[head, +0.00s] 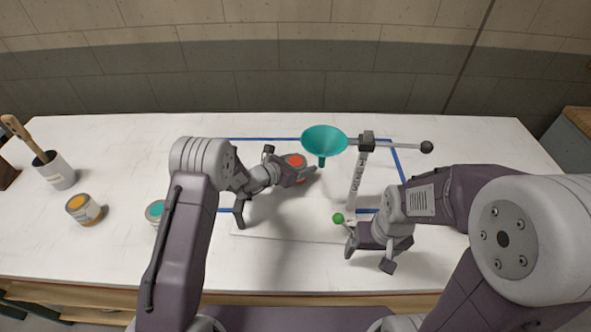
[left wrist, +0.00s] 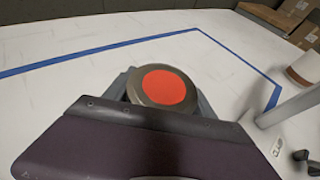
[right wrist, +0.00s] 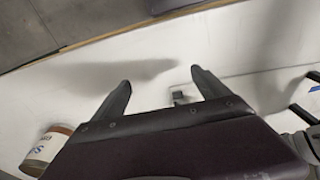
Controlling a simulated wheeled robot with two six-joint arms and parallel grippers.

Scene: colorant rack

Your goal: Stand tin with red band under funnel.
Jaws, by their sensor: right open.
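The tin with the red lid (head: 295,160) is left of the funnel. The left wrist view shows its red lid (left wrist: 163,86) from above; its side is mostly hidden. My left gripper (head: 303,177) has a finger close against each side of the tin and looks shut on it. I cannot tell whether the tin touches the table. The teal funnel (head: 324,140) hangs spout down on the stand (head: 357,185). My right gripper (head: 370,260) is open and empty, near the front of the stand; its fingers show apart in the right wrist view (right wrist: 160,88).
A tin with an orange lid (head: 83,208) and a teal-lidded tin (head: 154,212) stand at left. A brush pot (head: 54,172) is further left. Blue tape (head: 250,139) marks the table.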

